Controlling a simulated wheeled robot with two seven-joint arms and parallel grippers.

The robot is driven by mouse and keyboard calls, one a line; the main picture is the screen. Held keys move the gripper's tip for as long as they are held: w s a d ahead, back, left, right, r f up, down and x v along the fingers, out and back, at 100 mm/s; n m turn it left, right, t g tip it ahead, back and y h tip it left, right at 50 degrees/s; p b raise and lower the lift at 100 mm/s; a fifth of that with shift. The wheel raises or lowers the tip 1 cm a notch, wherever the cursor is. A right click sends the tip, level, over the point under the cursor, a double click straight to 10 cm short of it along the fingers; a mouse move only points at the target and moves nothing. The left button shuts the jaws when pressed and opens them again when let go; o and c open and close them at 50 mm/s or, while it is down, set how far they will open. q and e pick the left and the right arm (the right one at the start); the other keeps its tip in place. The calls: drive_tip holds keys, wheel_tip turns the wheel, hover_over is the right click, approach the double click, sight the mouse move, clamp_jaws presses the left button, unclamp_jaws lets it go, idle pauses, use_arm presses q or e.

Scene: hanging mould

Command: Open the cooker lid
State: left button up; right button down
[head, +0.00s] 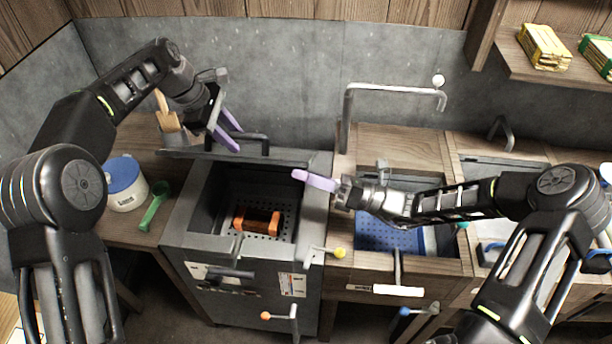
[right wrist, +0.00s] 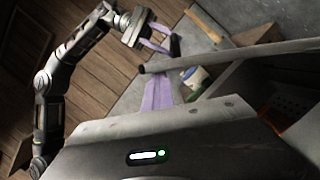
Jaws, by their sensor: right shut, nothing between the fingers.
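The grey cooker (head: 243,275) stands at the middle left with its top open. Its lid (head: 285,156) is raised at the back edge and seen nearly edge-on, with a dark bar handle (head: 252,137) on it. An orange and black object (head: 258,220) lies on the perforated floor inside. My left gripper (head: 233,132) is open beside the lid's handle; whether it touches the handle is unclear. My right gripper (head: 297,175) is shut and empty above the cooker's right rim. Its lilac fingers (right wrist: 158,95) show in the right wrist view.
A white jar with a blue lid (head: 125,184) and a green scoop (head: 154,205) are on the counter left of the cooker. A tall tap (head: 345,105) stands over the sink (head: 385,236) at right. Levers with yellow (head: 340,253) and orange (head: 266,315) knobs stick out in front.

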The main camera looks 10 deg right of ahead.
use_arm(q)
drive_tip(key=v, duration=0.6)
drive_tip(key=shift+s+a, duration=0.25)
drive_tip(key=shift+a, duration=0.1)
drive_tip(key=shift+a+r, duration=0.1)
drive_tip(key=shift+r, duration=0.2)
drive_tip(key=shift+w+r, duration=0.1)
